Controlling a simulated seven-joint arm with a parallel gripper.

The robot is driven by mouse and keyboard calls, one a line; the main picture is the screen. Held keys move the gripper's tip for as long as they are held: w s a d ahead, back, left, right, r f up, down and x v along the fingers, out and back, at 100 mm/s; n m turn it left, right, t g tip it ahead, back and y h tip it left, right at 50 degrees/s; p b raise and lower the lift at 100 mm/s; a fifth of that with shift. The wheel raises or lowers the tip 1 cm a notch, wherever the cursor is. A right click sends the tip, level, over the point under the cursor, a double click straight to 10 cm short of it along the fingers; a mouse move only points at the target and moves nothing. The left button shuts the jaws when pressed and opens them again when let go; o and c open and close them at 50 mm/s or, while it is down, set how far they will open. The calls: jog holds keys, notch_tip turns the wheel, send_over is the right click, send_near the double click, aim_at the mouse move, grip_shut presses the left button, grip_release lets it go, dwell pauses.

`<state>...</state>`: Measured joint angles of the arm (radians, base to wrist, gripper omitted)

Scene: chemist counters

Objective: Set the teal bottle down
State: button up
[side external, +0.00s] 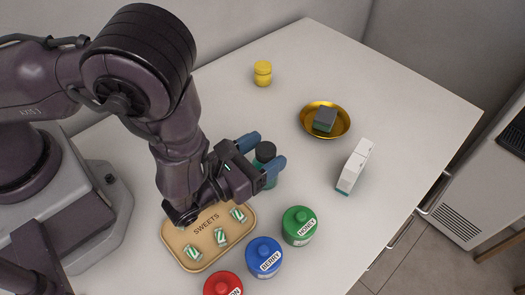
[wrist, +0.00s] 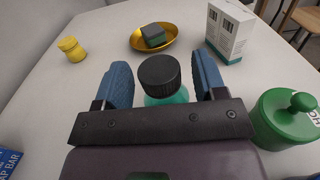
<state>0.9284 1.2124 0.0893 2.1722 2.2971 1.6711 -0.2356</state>
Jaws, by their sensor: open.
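The teal bottle (side external: 271,178) with a black cap stands upright on the white counter. It also shows in the wrist view (wrist: 181,97), where its lower part is hidden behind my gripper's body. My gripper (side external: 267,150) is open, with one blue finger on each side of the bottle.
A tan SWEETS tray (side external: 180,222) with wrapped sweets lies below my gripper. Green (side external: 299,226), blue (side external: 263,257) and red (side external: 222,284) jars stand near the front edge. A gold dish (side external: 341,122) holds a dark sponge-like block. A white box (side external: 352,167) and yellow container (side external: 263,73) stand apart.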

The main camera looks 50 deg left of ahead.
jog(key=s, duration=1.2)
jog(key=shift+a, duration=0.35)
jog(key=w+a+r+n+g+y, duration=0.4)
jog(key=w+a+r+n+y, duration=0.2)
jog(key=a+r+n+y, duration=0.55)
jog(key=s+a+r+n+g+y, duration=0.3)
jog(key=a+r+n+g, duration=0.3)
jog(key=n+g, duration=0.5)
jog(key=s+r+n+t+h, duration=0.2)
jog(key=s+r+n+h, duration=0.3)
jog(key=r+n+h, duration=0.5)
jog(key=n+h, duration=0.3)
jog(key=n, duration=0.1)
jog(key=shift+a+r+t, duration=0.15)
jog(key=shift+a+t, duration=0.15)
jog(key=shift+a, duration=0.1)
